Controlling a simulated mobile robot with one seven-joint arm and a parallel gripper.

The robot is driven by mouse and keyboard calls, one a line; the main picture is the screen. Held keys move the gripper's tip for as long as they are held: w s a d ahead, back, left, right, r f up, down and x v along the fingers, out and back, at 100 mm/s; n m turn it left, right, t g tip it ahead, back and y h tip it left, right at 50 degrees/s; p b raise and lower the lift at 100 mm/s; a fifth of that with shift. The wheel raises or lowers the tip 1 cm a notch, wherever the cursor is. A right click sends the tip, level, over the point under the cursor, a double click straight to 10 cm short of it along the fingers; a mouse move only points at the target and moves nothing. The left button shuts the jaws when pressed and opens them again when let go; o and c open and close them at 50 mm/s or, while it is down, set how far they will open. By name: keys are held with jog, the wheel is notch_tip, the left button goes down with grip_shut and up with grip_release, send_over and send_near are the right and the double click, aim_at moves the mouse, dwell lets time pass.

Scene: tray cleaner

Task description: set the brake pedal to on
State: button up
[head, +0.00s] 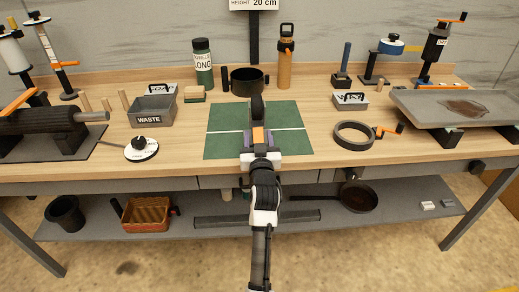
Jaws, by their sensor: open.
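I cannot pick out the brake pedal with certainty in the head view; no part is clearly marked as one. My gripper (259,138) is above the front middle of the green mat (222,143), at the end of my arm reaching in from the bottom. It is open. An orange part and a dark upright shape show at its front, and I cannot tell whether these belong to it.
A black roller (32,122) and a grey WASTE bin (152,111) stand at the left. A black pot (247,80), a green bottle (203,65) and an orange bottle (286,62) stand behind the mat. A dark ring (354,136) lies right of it. The mat's sides look clear.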

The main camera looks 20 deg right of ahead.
jog(key=b+v, duration=0.3)
jog(key=v, duration=1)
jog(key=shift+s, duration=0.2)
jog(key=shift+a, duration=0.1)
